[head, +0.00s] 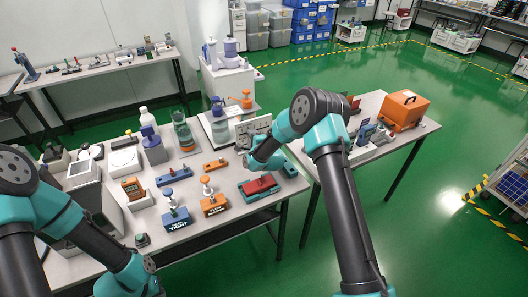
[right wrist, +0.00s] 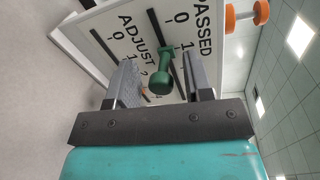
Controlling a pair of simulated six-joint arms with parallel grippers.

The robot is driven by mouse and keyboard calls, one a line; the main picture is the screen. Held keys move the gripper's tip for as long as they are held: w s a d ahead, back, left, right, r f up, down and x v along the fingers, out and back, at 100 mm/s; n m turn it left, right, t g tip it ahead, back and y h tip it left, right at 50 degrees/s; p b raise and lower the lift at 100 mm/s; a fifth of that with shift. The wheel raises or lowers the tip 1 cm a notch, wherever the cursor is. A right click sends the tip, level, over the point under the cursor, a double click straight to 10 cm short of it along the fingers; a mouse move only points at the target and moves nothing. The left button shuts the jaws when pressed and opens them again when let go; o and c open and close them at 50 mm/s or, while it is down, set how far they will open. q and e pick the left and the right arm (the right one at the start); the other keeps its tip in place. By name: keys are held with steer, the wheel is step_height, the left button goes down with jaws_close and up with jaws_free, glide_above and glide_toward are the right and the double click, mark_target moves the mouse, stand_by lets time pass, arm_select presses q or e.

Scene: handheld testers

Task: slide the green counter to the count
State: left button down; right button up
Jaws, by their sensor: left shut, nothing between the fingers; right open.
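The green counter (right wrist: 161,84) is a knob on a stem in a dark slot of the white count board (right wrist: 83,42). Its base is near the "1" of the PASSED row. My right gripper (right wrist: 160,72) is open, with one finger on each side of the counter and a visible gap to each. In the head view the board (head: 252,127) stands at the back of the table; my right wrist (head: 265,155) is in front of it and hides the counter and fingers. My left arm is at the lower left; its gripper is not visible.
A red-topped teal tester (head: 260,187) lies in front of my right wrist. Orange (head: 212,203) and blue (head: 175,217) plunger stands are at the table's front. An orange case (head: 404,110) is on the right table.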

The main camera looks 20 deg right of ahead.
steer(key=s, duration=0.5)
steer(key=s+d+r, duration=0.1)
steer(key=s, duration=0.4)
steer(key=s+d+r, duration=0.1)
steer(key=s, duration=0.5)
steer(key=shift+s+d, duration=0.1)
